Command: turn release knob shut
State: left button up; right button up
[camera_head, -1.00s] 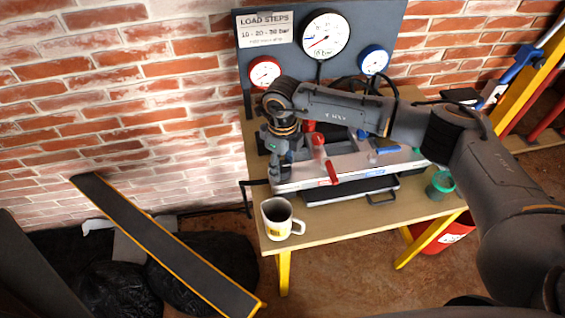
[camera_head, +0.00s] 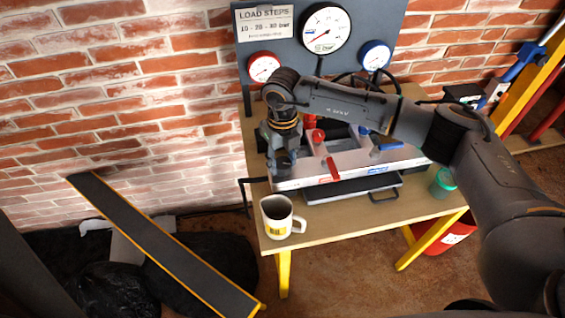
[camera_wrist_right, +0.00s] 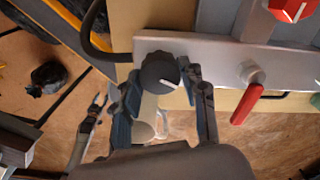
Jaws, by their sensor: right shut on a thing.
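The black release knob (camera_wrist_right: 160,72) has a white pointer mark and sits at the end of a pale metal manifold (camera_wrist_right: 220,55) in the right wrist view. My right gripper (camera_wrist_right: 160,82) is shut on it, with one finger on each side. In the head view my right gripper (camera_head: 283,162) points down at the left end of the manifold (camera_head: 300,183) and hides the knob. My left gripper is not in view.
A red lever (camera_head: 331,166) stands on the manifold right of my gripper. A white mug (camera_head: 279,217) is on the table's front left. A gauge panel (camera_head: 290,62) rises behind. A green cup (camera_head: 443,182) stands at the right. Bare tabletop (camera_head: 350,219) lies in front.

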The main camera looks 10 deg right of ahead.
jog(key=m+b, duration=0.2)
jog(key=m, duration=0.4)
jog(key=shift+f+m, duration=0.1)
jog(key=shift+m, duration=0.2)
jog(key=m+b, duration=0.1)
jog(key=m, duration=0.2)
jog(key=shift+m+b, duration=0.3)
jog(key=shift+m, duration=1.3)
jog(key=o, duration=1.1)
jog(key=shift+o, duration=0.2)
